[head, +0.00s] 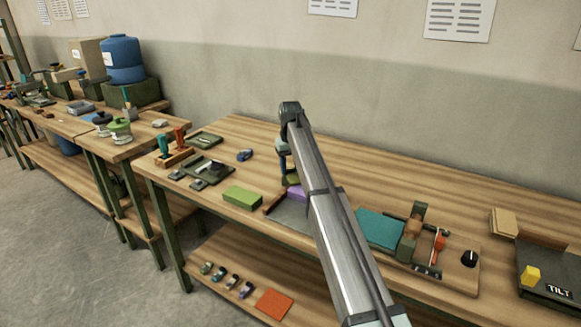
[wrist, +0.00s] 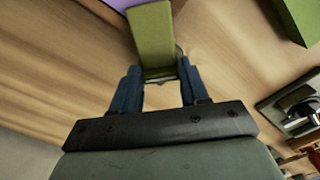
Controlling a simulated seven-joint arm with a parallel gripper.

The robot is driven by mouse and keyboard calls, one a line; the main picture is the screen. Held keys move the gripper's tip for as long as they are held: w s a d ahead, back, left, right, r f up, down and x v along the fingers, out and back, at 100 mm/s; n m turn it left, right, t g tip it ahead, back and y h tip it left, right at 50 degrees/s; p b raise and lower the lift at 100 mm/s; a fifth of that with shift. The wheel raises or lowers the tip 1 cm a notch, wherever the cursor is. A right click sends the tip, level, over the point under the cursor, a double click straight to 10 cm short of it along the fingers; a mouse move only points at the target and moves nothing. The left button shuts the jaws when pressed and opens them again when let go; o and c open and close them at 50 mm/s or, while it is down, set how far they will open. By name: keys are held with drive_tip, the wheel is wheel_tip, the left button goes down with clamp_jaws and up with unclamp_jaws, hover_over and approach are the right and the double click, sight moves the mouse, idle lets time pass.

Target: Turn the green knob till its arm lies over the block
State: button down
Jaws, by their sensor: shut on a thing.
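My gripper (head: 284,163) points down over the middle of the table, partly hidden by my arm in the head view. In the wrist view its blue fingers (wrist: 159,68) are shut on an olive-green bar (wrist: 151,35), which I take for the green knob's arm. The bar runs from between the fingertips to the top of that view. A purple thing (head: 297,193) is close below the gripper and shows at the wrist view's top edge (wrist: 117,4). A loose green block (head: 243,197) lies left of the gripper, apart from it (wrist: 300,18). The knob's base is not clear.
A dark tray (head: 208,171) and small tools lie at the table's left. A teal pad (head: 380,227), a clamp-like fixture and a black knob (head: 469,258) stand right of my arm. A TILT box (head: 548,270) is at far right. The table's back strip is clear.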

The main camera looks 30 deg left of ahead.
sight(290, 169)
drive_tip(key=shift+m, duration=0.4)
drive_tip(key=c, duration=0.6)
unclamp_jaws()
drive_tip(key=shift+o, duration=0.2)
drive_tip(key=shift+r, duration=0.1)
wheel_tip(290, 169, up, 14)
drive_tip(key=shift+f, duration=0.2)
idle(0.3)
